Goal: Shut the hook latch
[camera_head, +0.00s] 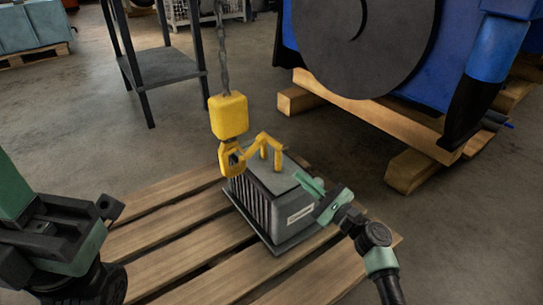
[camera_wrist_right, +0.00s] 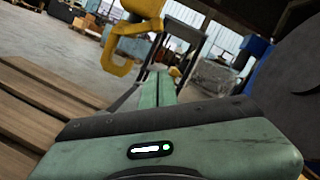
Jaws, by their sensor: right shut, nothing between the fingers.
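A yellow hook (camera_head: 231,158) hangs below a yellow block (camera_head: 229,115) on a chain. Its lower end is at the yellow lifting handle on top of the grey finned box (camera_head: 291,207). The hook's mouth looks dark and small, so I cannot tell the latch's position. In the right wrist view the yellow hook (camera_wrist_right: 116,58) is ahead and left of my fingers. My right gripper (camera_head: 303,181) is shut and empty, over the box's right side, apart from the hook.
The box stands on a slatted wooden pallet (camera_head: 175,227). A large blue machine with a dark disc (camera_head: 350,45) rests on timber beams behind right. A dark metal stand (camera_head: 165,66) is at the back left. Concrete floor is clear between them.

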